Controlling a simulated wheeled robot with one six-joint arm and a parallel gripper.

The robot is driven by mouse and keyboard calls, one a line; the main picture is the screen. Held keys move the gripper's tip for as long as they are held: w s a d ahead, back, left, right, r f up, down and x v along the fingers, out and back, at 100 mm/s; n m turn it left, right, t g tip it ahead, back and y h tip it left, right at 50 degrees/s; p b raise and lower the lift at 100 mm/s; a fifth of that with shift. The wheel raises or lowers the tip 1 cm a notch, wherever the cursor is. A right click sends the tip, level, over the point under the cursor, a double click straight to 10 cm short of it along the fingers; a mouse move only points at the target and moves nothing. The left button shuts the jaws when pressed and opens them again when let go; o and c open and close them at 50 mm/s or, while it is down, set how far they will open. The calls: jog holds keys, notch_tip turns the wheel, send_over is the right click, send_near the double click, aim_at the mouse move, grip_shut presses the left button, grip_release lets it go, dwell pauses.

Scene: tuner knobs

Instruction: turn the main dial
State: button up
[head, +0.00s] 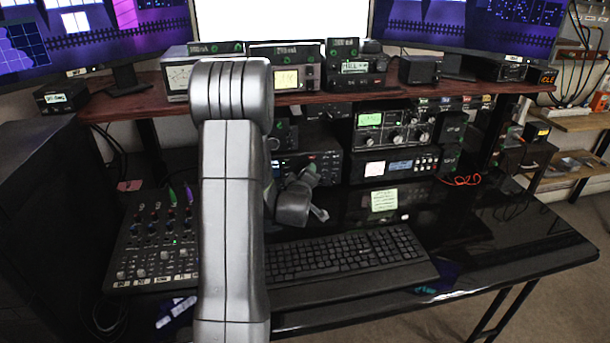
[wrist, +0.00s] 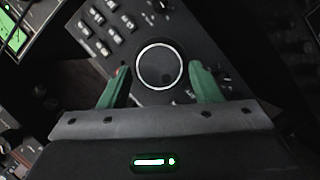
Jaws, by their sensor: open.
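The main dial (wrist: 159,66) is a round black knob with a bright silver rim on a dark radio front panel (wrist: 185,112) in the wrist view. My gripper (wrist: 160,80) is open, with one green finger to the left of the dial and one to the right. Gaps show between the fingers and the rim, so no contact is visible. In the head view my arm (head: 228,200) stands in front of the desk, and its wrist (head: 293,205) is beside a dark radio (head: 325,160).
Small buttons (wrist: 112,22) and little knobs sit close around the dial. In the head view a keyboard (head: 345,252) lies below my wrist and a mixer (head: 155,240) stands to the left. A wooden shelf (head: 400,84) with several devices is above.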

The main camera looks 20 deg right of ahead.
jog(key=shift+x, duration=0.85)
jog(key=shift+c, duration=0.5)
jog(key=c, duration=0.6)
jog(key=shift+b, duration=0.35)
